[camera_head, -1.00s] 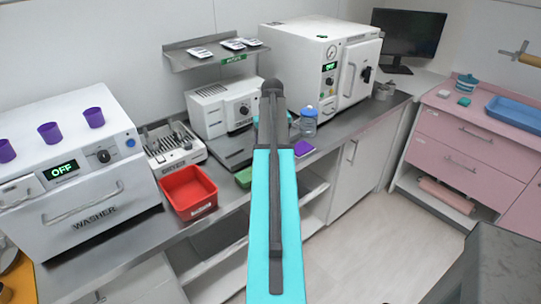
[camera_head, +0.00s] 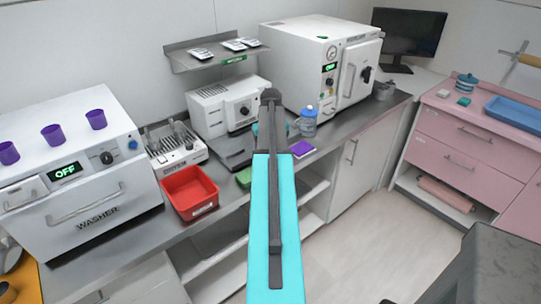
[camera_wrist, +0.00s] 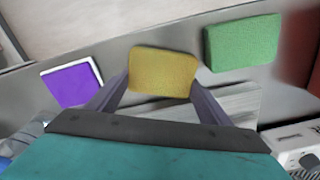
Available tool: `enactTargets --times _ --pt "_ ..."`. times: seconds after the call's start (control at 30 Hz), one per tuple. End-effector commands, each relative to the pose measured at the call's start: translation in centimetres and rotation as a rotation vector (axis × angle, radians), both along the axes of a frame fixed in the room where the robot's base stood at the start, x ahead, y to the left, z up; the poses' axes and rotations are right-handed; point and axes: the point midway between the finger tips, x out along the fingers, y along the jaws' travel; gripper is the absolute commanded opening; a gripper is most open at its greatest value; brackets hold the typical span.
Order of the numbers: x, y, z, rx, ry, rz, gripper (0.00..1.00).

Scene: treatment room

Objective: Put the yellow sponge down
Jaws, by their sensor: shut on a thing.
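The yellow sponge (camera_wrist: 162,73) is held between the two fingers of my gripper (camera_wrist: 163,82) in the wrist view. It is over the steel counter (camera_wrist: 120,57); I cannot tell whether it touches the counter. In the head view my arm hides the sponge and the fingertips. A green sponge (camera_wrist: 242,41) lies to the right of the yellow one in the wrist view, and it also shows left of my arm in the head view (camera_head: 244,178). A purple and white sponge (camera_wrist: 73,84) lies on the other side and also shows in the head view (camera_head: 302,148).
A red bin (camera_head: 190,192) stands on the counter left of the green sponge. A blue-capped bottle (camera_head: 308,122) stands behind the purple sponge. The washer (camera_head: 85,165) is at the left, and a white sterilizer (camera_head: 315,60) is at the back.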

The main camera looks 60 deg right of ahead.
Motion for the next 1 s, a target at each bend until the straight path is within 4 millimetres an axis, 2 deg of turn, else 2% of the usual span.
enactTargets --times 0.3,0.33,0.43,0.77,1.0 --pt "0.0 0.0 -0.3 0.0 0.0 -0.001 0.52" --pt "0.0 0.0 -0.3 0.0 0.0 -0.001 0.76" --pt "0.0 0.0 -0.3 0.0 0.0 -0.001 0.92" --pt "-0.1 -0.1 -0.2 0.0 0.0 -0.001 0.92" --pt "-0.1 -0.1 0.7 -0.001 -0.001 -0.001 0.92"
